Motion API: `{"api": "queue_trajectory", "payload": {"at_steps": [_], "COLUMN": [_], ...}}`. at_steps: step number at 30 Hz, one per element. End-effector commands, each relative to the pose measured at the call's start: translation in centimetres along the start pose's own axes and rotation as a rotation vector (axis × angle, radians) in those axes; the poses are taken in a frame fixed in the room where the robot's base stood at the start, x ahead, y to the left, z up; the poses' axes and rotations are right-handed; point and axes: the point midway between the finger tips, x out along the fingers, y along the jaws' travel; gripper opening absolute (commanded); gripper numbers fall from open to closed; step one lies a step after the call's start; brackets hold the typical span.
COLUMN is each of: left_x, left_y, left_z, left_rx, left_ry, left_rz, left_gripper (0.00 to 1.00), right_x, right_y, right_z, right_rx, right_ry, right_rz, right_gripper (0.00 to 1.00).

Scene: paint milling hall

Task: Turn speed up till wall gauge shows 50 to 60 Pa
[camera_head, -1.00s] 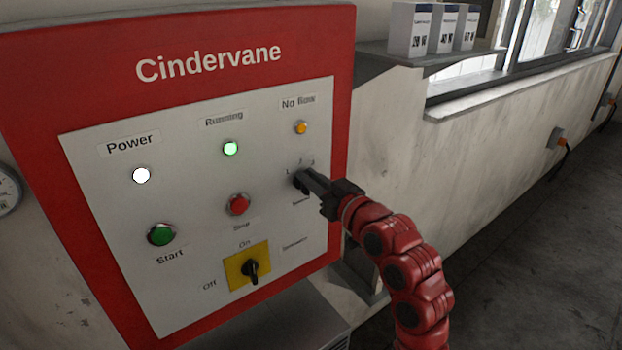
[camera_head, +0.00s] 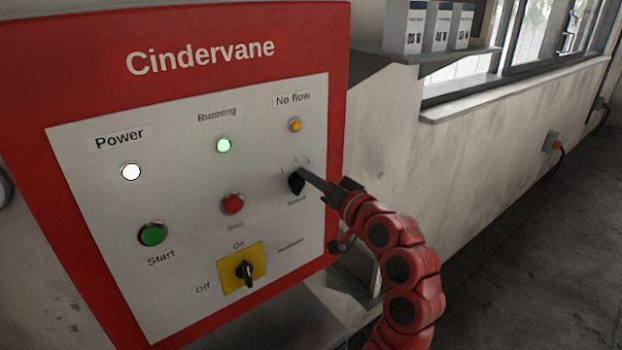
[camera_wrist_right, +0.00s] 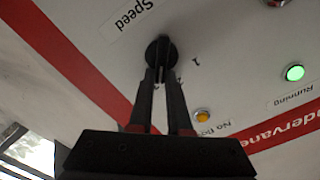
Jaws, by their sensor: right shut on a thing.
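The black speed knob (camera_head: 296,183) is at the right of the red Cindervane panel (camera_head: 25,90), below the No flow lamp. It also shows in the right wrist view (camera_wrist_right: 160,49), beside its "Speed" label. My right gripper (camera_head: 306,175) is shut on this knob, its two dark fingers reaching it from the right. The fingers partly hide the knob and its number marks, so I cannot tell its setting. Only a dark sliver of the round wall gauge (camera_head: 4,187) shows at the left edge; its dial cannot be read. My left gripper is not in view.
The Power lamp (camera_head: 131,172) glows white and the Running lamp (camera_head: 223,146) green. The No flow lamp (camera_head: 295,125) is amber. Start (camera_head: 152,234) and red stop (camera_head: 232,204) buttons and a yellow-backed switch (camera_head: 240,270) sit nearby. Boxes (camera_head: 405,27) stand on a shelf.

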Motion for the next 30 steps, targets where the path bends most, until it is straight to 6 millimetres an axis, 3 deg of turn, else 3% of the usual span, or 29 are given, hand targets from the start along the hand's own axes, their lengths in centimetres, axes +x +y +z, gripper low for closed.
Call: {"api": "queue_trajectory", "payload": {"at_steps": [9,23,24,29,30], "left_x": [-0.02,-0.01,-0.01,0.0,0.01], "left_y": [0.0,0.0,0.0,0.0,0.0], "left_z": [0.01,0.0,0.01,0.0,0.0], "left_rx": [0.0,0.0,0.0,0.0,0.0], "left_ry": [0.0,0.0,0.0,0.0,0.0], "left_rz": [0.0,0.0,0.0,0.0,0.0], "left_gripper": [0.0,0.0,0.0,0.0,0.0], "right_x": [0.13,0.12,0.12,0.1,0.1], "right_y": [0.43,0.42,0.42,0.34,0.31], "right_z": [0.48,0.42,0.42,0.31,0.28], "right_rx": [0.106,0.121,0.121,0.12,0.12], "right_ry": [-0.011,-0.009,-0.009,-0.007,-0.006], "right_rz": [0.004,0.003,0.003,0.001,0.001], "right_gripper": [0.0,0.0,0.18,0.46,0.46]}}
